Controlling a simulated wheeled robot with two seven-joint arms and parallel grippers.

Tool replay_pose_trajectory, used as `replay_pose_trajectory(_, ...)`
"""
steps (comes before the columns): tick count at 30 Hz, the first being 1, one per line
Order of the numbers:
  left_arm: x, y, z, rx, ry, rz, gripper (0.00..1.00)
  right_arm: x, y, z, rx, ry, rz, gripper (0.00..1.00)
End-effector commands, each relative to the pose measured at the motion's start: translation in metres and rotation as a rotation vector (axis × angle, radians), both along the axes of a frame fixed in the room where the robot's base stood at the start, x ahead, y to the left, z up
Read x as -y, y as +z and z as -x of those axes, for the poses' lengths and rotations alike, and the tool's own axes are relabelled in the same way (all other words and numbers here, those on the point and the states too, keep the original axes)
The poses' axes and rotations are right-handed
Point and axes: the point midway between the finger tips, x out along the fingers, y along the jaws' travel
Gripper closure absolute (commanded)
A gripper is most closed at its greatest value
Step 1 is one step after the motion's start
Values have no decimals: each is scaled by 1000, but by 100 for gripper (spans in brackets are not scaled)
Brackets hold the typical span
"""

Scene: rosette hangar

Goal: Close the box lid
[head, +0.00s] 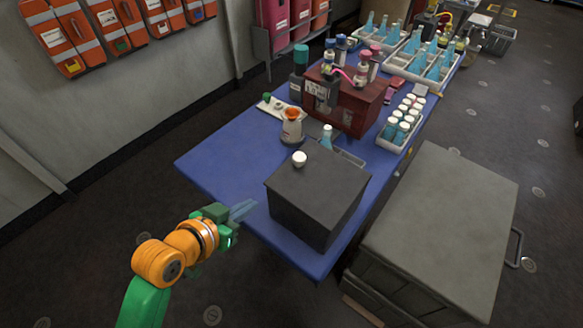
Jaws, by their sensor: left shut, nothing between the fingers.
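A dark grey box (318,195) stands near the front end of the blue table. Its top looks flat and level, with no opening showing. I cannot tell the lid from the body at this size. A round white cap (299,159) shows at the top's back left edge; I cannot tell whether it is on the box or behind it. My left gripper (243,209) is shut and empty, left of the box and apart from it, by the table's front left edge. My right gripper is not in view.
The blue table (222,158) is bare left of the box. A large grey chest (445,220) stands close on the right.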

Motion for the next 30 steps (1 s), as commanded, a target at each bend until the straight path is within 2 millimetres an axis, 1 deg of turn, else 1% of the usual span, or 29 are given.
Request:
replay_pose_trajectory(1,10,34,-12,121,-54,34,100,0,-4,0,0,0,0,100)
replay_pose_trajectory(3,22,76,-18,252,-119,84,100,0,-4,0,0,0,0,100)
replay_pose_trajectory(4,26,89,-19,292,-138,100,100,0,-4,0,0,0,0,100)
replay_pose_trajectory(6,31,106,-20,344,-165,121,100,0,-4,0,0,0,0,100)
replay_pose_trajectory(7,33,109,-21,353,-170,126,100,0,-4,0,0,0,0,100)
replay_pose_trajectory(11,43,108,-34,353,-169,134,100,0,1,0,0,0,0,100)
replay_pose_trajectory(22,89,89,-98,349,-170,132,100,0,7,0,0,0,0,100)
replay_pose_trajectory(23,91,84,-101,349,-170,130,100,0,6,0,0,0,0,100)
replay_pose_trajectory(24,90,74,-99,346,-170,129,100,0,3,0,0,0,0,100)
replay_pose_trajectory(25,89,68,-99,345,-169,129,100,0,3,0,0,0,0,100)
replay_pose_trajectory(27,89,59,-100,346,-169,129,100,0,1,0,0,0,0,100)
replay_pose_trajectory(30,89,50,-100,347,-170,128,100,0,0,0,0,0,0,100)
